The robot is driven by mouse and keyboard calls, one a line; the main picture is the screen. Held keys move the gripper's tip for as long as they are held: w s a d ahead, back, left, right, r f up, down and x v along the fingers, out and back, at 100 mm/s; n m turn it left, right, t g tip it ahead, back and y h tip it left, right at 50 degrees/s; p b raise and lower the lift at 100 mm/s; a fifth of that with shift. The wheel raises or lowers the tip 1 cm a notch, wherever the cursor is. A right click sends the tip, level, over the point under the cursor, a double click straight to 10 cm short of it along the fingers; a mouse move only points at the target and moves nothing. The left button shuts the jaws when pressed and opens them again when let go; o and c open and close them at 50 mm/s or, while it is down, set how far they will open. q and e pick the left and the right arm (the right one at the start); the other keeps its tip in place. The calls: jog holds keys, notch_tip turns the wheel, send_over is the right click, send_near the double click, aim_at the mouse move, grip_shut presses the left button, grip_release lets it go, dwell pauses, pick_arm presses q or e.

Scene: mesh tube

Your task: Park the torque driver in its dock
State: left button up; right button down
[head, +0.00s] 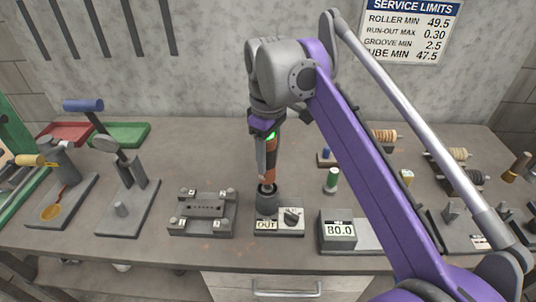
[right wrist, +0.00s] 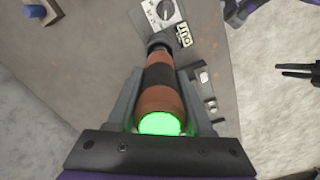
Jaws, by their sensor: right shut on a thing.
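The torque driver (head: 271,165) is an orange and black tool with a green glowing top, upright in the head view. My right gripper (head: 265,150) is shut around its body, and the right wrist view shows the driver (right wrist: 160,90) between the two fingers. The driver's lower end meets the dark round cup of the dock (head: 267,205); I cannot tell how deep it sits. The dock has an "OUT" label and a dial on a white plate, also in the right wrist view (right wrist: 163,14). My left gripper (right wrist: 297,74) shows at that view's right edge, fingers apart, off the bench.
A grey fixture block (head: 203,212) stands left of the dock, and a box reading 80.0 (head: 338,231) stands right. A green-topped cylinder (head: 332,180) is behind. My right arm covers part of the right side. Stands fill the left.

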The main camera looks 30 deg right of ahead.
aim_at(268, 172)
jog(key=shift+f+b, duration=1.35)
jog(key=shift+f, duration=1.25)
dwell(2.1)
jog(key=shift+c, duration=1.1)
grip_release()
notch_tip(268, 172, up, 11)
jog(key=p, duration=0.2)
jog(key=shift+f+p, duration=0.1)
jog(key=shift+p, duration=0.25)
